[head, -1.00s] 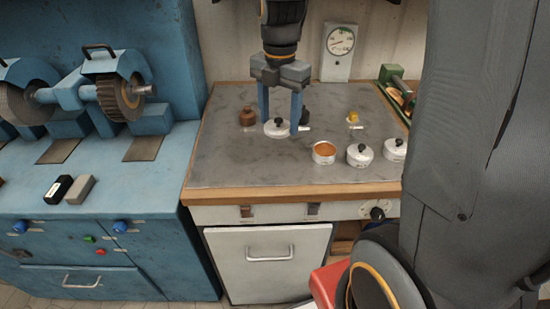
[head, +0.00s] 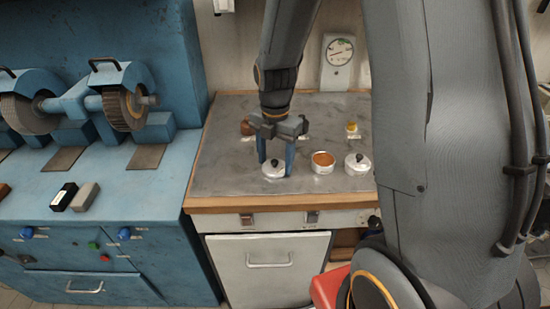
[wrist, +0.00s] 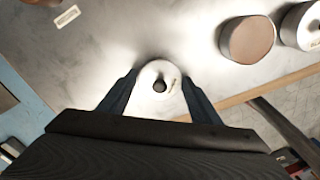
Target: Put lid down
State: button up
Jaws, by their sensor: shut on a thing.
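A round whitish metal lid (head: 273,173) with a dark knob is between the two blue fingers of my gripper (head: 276,162), near the bench's front edge. The wrist view shows the lid (wrist: 158,76) with my gripper (wrist: 160,95) shut on its sides. I cannot tell whether the lid touches the bench top (head: 225,178) or hangs just above it. An open pot (head: 323,166) with orange-brown contents stands just right of the lid, apart from it. It also shows in the wrist view (wrist: 247,40).
A pot with its lid on (head: 357,165) stands right of the open pot. A brown jar (head: 247,128) is behind my gripper, and a small yellow item (head: 352,127) lies at the back right. My arm hides the bench's right end. The bench's left front is clear.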

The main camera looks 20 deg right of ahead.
aim_at(275, 160)
jog(key=shift+f, duration=0.2)
jog(key=o, duration=1)
jog(key=shift+o, duration=0.2)
jog(key=shift+r, duration=0.1)
notch_tip(275, 160, up, 11)
jog(key=b, duration=0.3)
jog(key=s+f+m, duration=0.2)
jog(key=s+m, duration=0.1)
jog(key=m, duration=0.4)
jog(key=s+f+m, duration=0.2)
jog(key=s+m, duration=0.1)
jog(key=m, duration=0.5)
jog(key=s+f+m+t, duration=0.1)
jog(key=s+m, duration=0.3)
jog(key=m, duration=0.4)
jog(key=shift+s+d+f, duration=0.1)
jog(key=shift+d+f, duration=0.2)
jog(key=shift+f, duration=0.35)
jog(key=shift+s+f+m, duration=0.2)
jog(key=shift+s+m, duration=0.1)
jog(key=shift+m, duration=0.45)
jog(key=shift+s+f+m, duration=0.15)
jog(key=shift+s+m, duration=0.15)
jog(key=shift+m, duration=0.45)
